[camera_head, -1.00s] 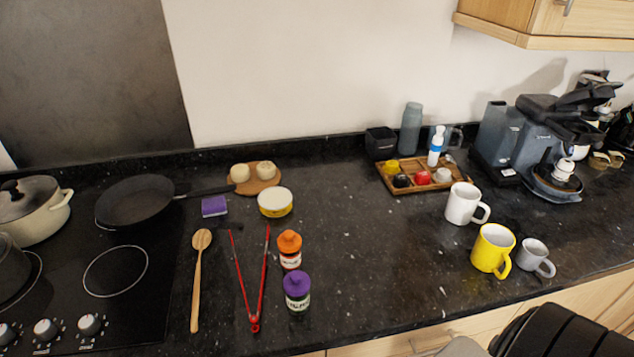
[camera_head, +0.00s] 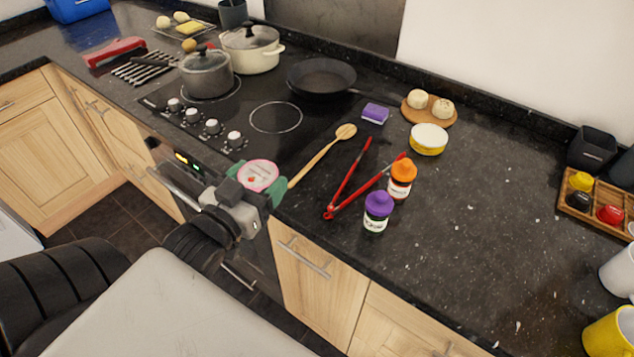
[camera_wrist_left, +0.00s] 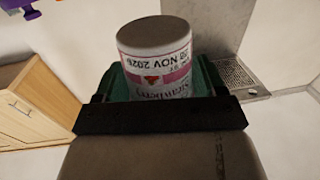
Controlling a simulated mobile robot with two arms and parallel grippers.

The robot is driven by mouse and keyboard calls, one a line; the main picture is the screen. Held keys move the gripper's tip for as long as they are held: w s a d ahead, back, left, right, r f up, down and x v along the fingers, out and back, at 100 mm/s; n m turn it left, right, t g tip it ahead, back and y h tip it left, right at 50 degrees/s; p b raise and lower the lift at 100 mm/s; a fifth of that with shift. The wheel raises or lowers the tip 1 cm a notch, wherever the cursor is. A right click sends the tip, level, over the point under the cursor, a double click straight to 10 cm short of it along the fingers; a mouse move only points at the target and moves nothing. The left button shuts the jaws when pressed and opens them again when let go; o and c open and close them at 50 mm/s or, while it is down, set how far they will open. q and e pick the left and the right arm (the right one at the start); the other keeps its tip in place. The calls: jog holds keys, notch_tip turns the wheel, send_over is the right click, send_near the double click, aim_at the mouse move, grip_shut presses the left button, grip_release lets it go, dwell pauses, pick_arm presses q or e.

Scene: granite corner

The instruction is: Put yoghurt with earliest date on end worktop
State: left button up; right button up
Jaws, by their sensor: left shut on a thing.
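My left gripper (camera_head: 256,190) is shut on a yoghurt pot (camera_head: 259,174) with a pink-rimmed lid. It holds the pot in front of the hob's front edge, near the handle end of the wooden spoon. In the left wrist view the pot (camera_wrist_left: 157,60) sits between the green fingers, with its printed label upside down. The label seems to read "NOV 2026" with a strawberry-like mark; the day is hard to read. My right gripper is not in view. The black granite worktop (camera_head: 500,215) runs along the wall and turns a corner at the far left.
A wooden spoon (camera_head: 322,155), red tongs (camera_head: 350,180), a purple-capped jar (camera_head: 377,212) and an orange-capped jar (camera_head: 401,178) lie or stand near the front edge. Pots (camera_head: 205,75) and a frying pan (camera_head: 321,77) are on the hob. A red object (camera_head: 115,51) and a rack are at far left.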

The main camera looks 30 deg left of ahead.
pick_arm(q)
jog(key=w+f, duration=0.1)
jog(key=w, duration=0.1)
jog(key=w+f+p, duration=0.1)
jog(key=shift+w+d+f, duration=0.1)
jog(key=shift+w+d, duration=0.05)
jog(key=shift+w, duration=0.2)
jog(key=w+f, duration=0.1)
jog(key=w, duration=0.1)
jog(key=w+f, duration=0.1)
jog(key=w, duration=0.1)
jog(key=w+d+f, duration=0.1)
jog(key=w+f, duration=0.1)
jog(key=shift+w, duration=0.15)
jog(key=shift+d+f+p, duration=0.1)
jog(key=shift+f+p, duration=0.2)
jog(key=shift+f, duration=1.7)
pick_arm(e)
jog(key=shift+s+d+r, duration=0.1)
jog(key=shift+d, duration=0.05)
pick_arm(q)
jog(key=o, duration=0.8)
jog(key=shift+f, duration=0.1)
jog(key=shift+o, duration=1)
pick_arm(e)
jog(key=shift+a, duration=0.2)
